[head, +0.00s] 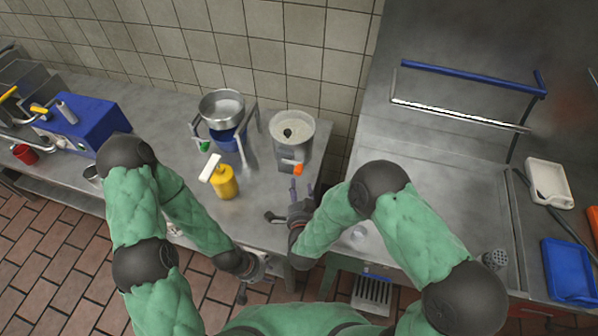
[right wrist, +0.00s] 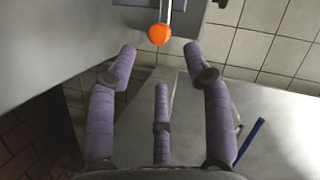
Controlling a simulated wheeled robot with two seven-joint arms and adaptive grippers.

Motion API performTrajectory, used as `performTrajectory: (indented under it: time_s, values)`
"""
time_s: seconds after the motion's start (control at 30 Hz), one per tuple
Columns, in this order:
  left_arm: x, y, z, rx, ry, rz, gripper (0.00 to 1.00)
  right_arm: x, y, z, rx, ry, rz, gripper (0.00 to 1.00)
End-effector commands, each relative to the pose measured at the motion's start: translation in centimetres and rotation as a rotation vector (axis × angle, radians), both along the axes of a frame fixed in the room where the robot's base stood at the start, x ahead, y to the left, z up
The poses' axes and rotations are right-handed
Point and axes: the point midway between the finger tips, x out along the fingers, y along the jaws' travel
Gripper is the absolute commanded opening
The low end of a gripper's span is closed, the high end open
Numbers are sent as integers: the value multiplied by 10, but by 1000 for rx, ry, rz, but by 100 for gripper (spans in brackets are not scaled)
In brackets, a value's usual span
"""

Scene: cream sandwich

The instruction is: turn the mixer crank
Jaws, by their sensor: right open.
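The mixer is a grey metal pot (head: 306,130) with pale contents and a dark hub on top, standing on the counter near the wall. Its crank ends in an orange knob (head: 298,169) at the pot's front; the knob (right wrist: 159,34) also shows in the right wrist view. My right gripper (head: 302,188), with purple fingers, is open just in front of the knob. In the right wrist view the knob lies just beyond the open fingertips (right wrist: 160,50), between them sideways, with a gap visible. My left gripper (head: 257,285) hangs low near the counter's front edge, away from the mixer; its jaws are unclear.
A steel bowl on a stand (head: 222,105) and a yellow dispenser bottle (head: 223,182) stand left of the mixer. A blue machine (head: 85,128) is farther left. A steel unit with a blue-handled bar (head: 470,78) stands right. A tiled wall (head: 320,40) is close behind.

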Motion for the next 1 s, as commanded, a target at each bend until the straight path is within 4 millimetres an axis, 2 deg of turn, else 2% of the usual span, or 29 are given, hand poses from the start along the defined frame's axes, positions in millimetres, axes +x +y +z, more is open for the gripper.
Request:
performTrajectory:
  time_s: [0.3,0.5,0.7,0.97,1.0]
  values:
    - [0,0,-14,0,0,0,40,55,0,-15,2,0,-2,50]
    - [0,0,-19,0,0,0,40,80,0,-20,0,0,-1,50]
    - [0,0,-21,0,0,0,40,90,0,-22,0,1,0,50]
    - [0,0,-21,0,0,0,40,91,0,-21,0,1,1,50]
    - [0,0,-21,0,0,0,40,91,0,-21,0,1,1,42]
